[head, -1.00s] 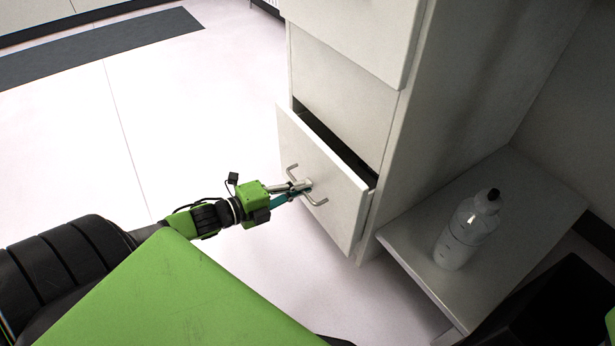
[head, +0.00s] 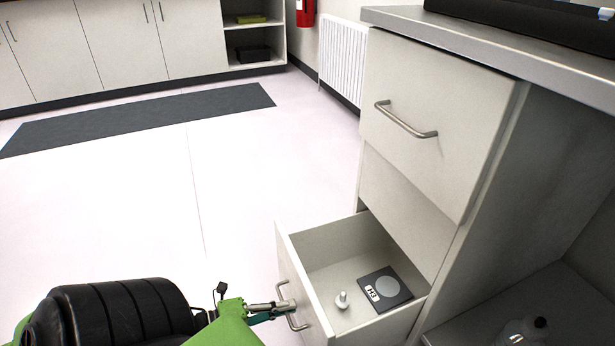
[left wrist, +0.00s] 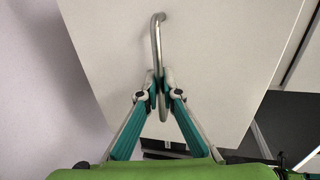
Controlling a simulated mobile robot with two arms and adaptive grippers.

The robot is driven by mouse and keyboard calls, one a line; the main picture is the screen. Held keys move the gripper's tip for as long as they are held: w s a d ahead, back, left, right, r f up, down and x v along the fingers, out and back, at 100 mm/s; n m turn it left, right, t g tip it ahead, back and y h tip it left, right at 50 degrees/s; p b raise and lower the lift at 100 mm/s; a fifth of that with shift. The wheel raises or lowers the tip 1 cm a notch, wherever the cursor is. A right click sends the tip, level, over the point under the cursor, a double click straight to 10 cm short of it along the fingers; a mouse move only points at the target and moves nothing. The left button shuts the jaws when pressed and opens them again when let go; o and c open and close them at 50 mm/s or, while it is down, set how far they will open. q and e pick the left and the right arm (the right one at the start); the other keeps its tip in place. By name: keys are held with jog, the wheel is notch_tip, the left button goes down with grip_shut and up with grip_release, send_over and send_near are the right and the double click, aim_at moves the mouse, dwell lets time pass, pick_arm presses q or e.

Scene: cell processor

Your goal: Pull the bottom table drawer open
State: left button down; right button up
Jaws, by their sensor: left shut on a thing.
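The bottom table drawer (head: 338,243) stands well open at the lower right of the head view. A small white object (head: 342,300) and a dark flat piece with a grey disc (head: 385,288) lie inside it. My left gripper (head: 287,306) is at the drawer's front and shut on its metal bar handle (head: 297,322). In the left wrist view the fingertips (left wrist: 160,88) close around the handle (left wrist: 157,40) against the pale drawer front (left wrist: 215,50). My right gripper is not in view.
The shut upper drawer (head: 430,130) with its own handle is above. A low shelf (head: 480,310) with a bottle (head: 525,330) is at the lower right. Open floor (head: 210,190) with a dark mat (head: 140,118) lies to the left.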

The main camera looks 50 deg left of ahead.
pick_arm(q)
jog(key=shift+f+p+v, duration=0.15)
jog(key=shift+f+v, duration=0.05)
jog(key=shift+v, duration=0.75)
jog(key=shift+f+p+v, duration=0.15)
jog(key=shift+f+v, duration=0.05)
jog(key=shift+v, duration=0.8)
jog(key=shift+f+p+v, duration=0.15)
jog(key=shift+f+v, duration=0.05)
jog(key=shift+v, duration=0.75)
jog(key=shift+a, duration=0.1)
jog(key=c, duration=2.5)
grip_release()
jog(key=shift+c, duration=0.2)
jog(key=shift+s, duration=0.1)
jog(key=v, duration=1.2)
